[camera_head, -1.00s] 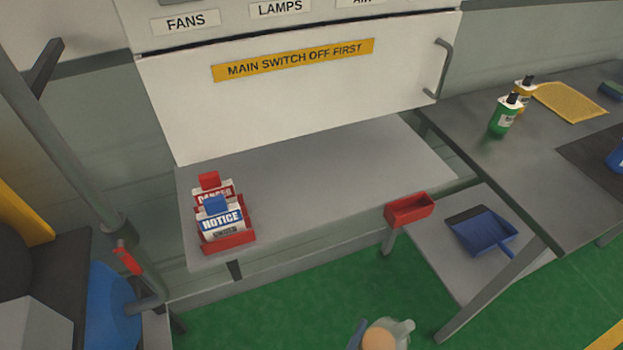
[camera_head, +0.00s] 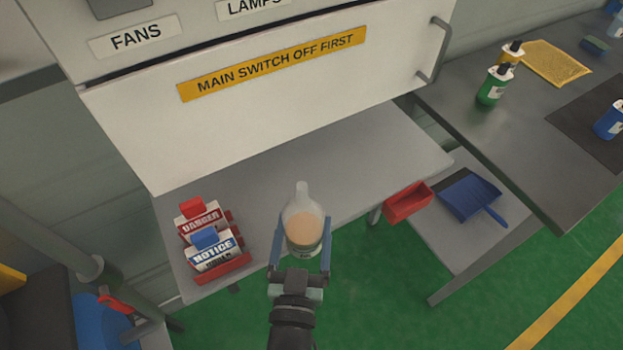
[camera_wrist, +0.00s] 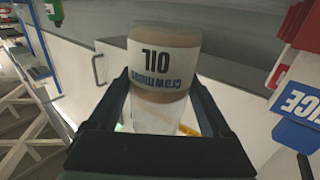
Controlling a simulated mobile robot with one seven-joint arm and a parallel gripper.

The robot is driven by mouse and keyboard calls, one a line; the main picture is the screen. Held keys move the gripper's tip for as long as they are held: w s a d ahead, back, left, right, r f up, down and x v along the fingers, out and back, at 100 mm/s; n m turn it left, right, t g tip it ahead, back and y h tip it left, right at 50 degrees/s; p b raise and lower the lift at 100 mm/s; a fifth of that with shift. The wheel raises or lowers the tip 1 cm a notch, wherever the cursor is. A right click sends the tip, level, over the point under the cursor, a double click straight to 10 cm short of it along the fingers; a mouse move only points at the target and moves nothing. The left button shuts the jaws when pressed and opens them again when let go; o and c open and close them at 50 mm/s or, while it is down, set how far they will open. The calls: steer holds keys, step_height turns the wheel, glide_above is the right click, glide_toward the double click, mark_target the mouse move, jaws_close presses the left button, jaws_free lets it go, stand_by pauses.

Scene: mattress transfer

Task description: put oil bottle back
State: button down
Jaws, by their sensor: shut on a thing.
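The oil bottle (camera_head: 304,221) is a translucent bottle with tan contents and a white label. In the wrist view the bottle (camera_wrist: 165,62) shows its "OIL" label upside down. My gripper (camera_head: 301,252) is shut on the bottle, one finger on each side, and holds it in the air in front of the grey shelf (camera_head: 350,165) below the white cabinet. The wrist view also shows my gripper (camera_wrist: 158,100) with its fingers around the bottle.
A red holder with DANGER (camera_head: 200,220) and NOTICE (camera_head: 215,252) signs sits at the shelf's left. A red bin (camera_head: 407,203) is by the shelf's right front. Green (camera_head: 492,88) and blue (camera_head: 609,122) bottles stand on the right table. The shelf's middle is clear.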

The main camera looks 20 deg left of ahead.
steer(key=shift+w+a+f+p, duration=0.15)
steer(key=shift+w+a+f, duration=0.45)
steer(key=shift+w, duration=1.45)
steer(key=shift+w+a+f+p, duration=0.2)
steer(key=shift+w+a+f, duration=0.4)
steer(key=shift+w, duration=1.45)
steer(key=shift+w+a+f+p, duration=0.15)
steer(key=shift+w+a+f, duration=0.45)
steer(key=shift+w, duration=1.45)
steer(key=shift+r, duration=0.1)
steer(key=shift+f, duration=0.2)
jaws_free()
steer(key=shift+r, duration=0.1)
